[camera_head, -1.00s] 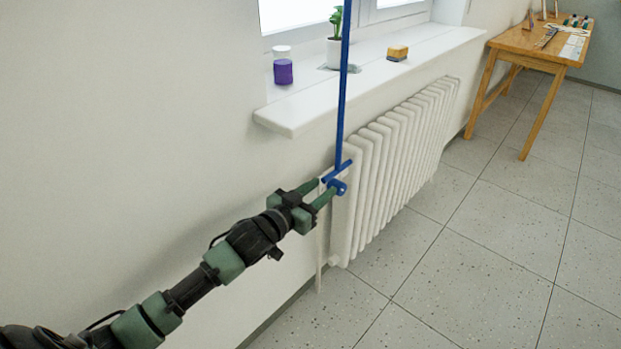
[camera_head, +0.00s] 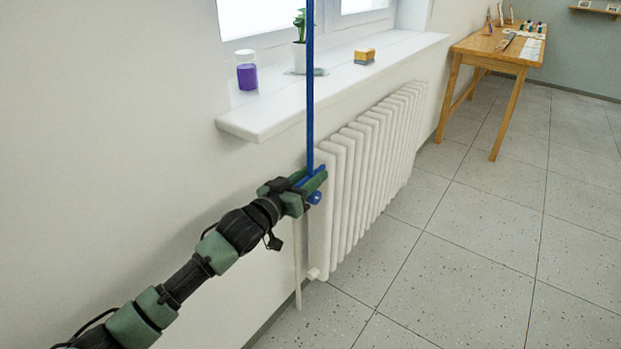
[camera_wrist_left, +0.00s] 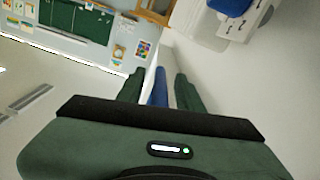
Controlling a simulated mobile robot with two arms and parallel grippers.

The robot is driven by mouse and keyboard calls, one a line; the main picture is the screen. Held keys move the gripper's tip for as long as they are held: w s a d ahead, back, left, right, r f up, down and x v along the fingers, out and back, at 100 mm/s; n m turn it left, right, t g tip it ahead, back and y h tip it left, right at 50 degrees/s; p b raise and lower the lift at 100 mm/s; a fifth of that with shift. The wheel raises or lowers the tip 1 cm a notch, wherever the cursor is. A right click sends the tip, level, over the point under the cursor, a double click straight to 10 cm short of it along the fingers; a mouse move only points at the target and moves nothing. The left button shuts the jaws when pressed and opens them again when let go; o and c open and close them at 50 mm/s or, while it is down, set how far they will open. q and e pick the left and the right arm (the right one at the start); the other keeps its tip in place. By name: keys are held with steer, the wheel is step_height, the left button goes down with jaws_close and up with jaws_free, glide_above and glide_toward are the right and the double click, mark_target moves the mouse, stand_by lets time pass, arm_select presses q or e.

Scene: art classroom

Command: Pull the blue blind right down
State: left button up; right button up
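The blue blind shows in the head view only as a thin vertical blue strip (camera_head: 310,90) in front of the window. Its lower end is a blue bar and knob (camera_head: 315,197) beside the radiator's near end, below sill level. My left gripper (camera_head: 311,180) is at this lower end, its fingers on either side of the blue bar. In the left wrist view a blue piece (camera_wrist_left: 158,88) lies between the two green fingers (camera_wrist_left: 160,86), with a narrow gap showing on each side. The fingers look open around it. My right gripper is not in view.
A white radiator (camera_head: 375,150) stands right beside the gripper, under the white windowsill (camera_head: 270,118). On the sill are a purple jar (camera_head: 247,76), a potted plant (camera_head: 300,58) and a yellow block (camera_head: 365,56). A wooden table (camera_head: 490,50) stands farther off; the floor between is clear.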

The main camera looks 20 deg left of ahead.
arm_select(q)
steer(key=shift+w, duration=0.1)
jaws_close()
stand_by(1.4)
